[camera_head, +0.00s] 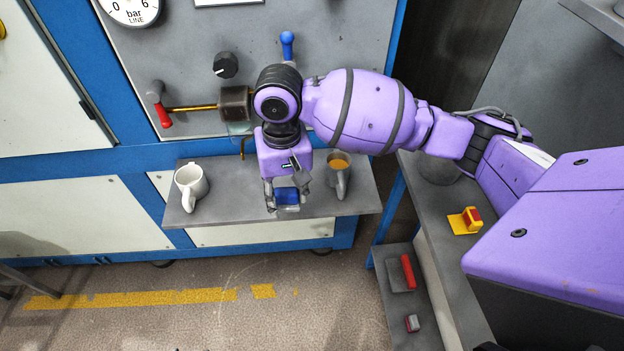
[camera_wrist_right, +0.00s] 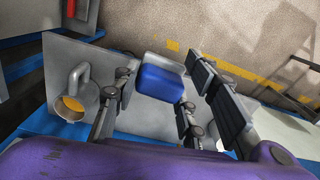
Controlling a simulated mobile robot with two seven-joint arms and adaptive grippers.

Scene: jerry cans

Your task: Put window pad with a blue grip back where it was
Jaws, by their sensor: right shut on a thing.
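The window pad with a blue grip (camera_head: 288,198) is at my right gripper (camera_head: 286,188), over the front middle of a grey shelf (camera_head: 225,210). My right gripper is shut on it, with the fingers at either side of the blue grip. In the right wrist view, the blue grip (camera_wrist_right: 161,84) lies between the fingers, and a pale grey edge of the pad (camera_wrist_right: 165,62) shows beyond it. I cannot tell whether the pad touches the shelf. My left gripper is not in view.
A white mug (camera_head: 190,186) stands left on the shelf. A grey mug with orange-brown contents (camera_head: 339,172) stands close right of the gripper. A yellow pad with a red grip (camera_head: 465,221) lies on the right bench.

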